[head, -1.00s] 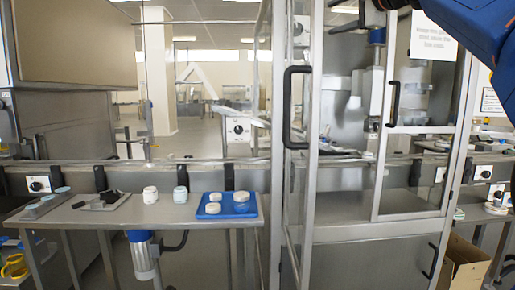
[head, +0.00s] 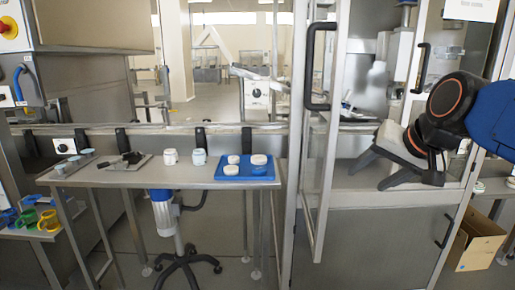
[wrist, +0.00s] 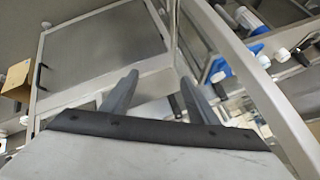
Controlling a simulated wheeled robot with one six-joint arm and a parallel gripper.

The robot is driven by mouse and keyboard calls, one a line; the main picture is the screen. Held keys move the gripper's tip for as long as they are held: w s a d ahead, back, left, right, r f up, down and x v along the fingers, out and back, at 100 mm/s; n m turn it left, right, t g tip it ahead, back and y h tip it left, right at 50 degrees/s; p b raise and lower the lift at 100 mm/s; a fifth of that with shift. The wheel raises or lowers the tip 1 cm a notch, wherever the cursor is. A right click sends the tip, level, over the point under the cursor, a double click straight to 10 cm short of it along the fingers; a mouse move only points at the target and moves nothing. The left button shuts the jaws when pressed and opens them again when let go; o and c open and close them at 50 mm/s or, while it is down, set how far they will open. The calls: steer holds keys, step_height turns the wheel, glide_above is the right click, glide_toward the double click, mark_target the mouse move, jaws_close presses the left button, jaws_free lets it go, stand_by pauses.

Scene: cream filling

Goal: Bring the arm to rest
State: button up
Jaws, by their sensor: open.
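My gripper (head: 367,180) is at the right in the head view, at the end of my blue and dark grey arm. It is in front of the open front of the metal cabinet (head: 385,235) and points left and slightly down. Its two fingers are apart, with nothing seen between them. In the wrist view my gripper (wrist: 157,92) also shows two spread fingers, with cabinet surfaces beyond them.
A glazed door (head: 321,150) with a black handle stands swung out left of my gripper. A metal table (head: 140,178) at the left bears jars and a blue tray (head: 230,176) with white-lidded jars. A cardboard box (head: 478,247) stands low at right.

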steer(key=s+d+f+n+g+h, duration=0.1)
steer(key=s+f+n, duration=0.1)
steer(key=s+f, duration=0.5)
steer(key=s+d+f+n+g+h, duration=0.1)
steer(key=s+f+n+g, duration=0.1)
steer(key=s+f, duration=0.6)
step_height(320, 180, down, 7)
steer(key=shift+s+d+r+n, duration=0.1)
steer(key=shift+s+d+n, duration=0.2)
steer(key=shift+d, duration=0.05)
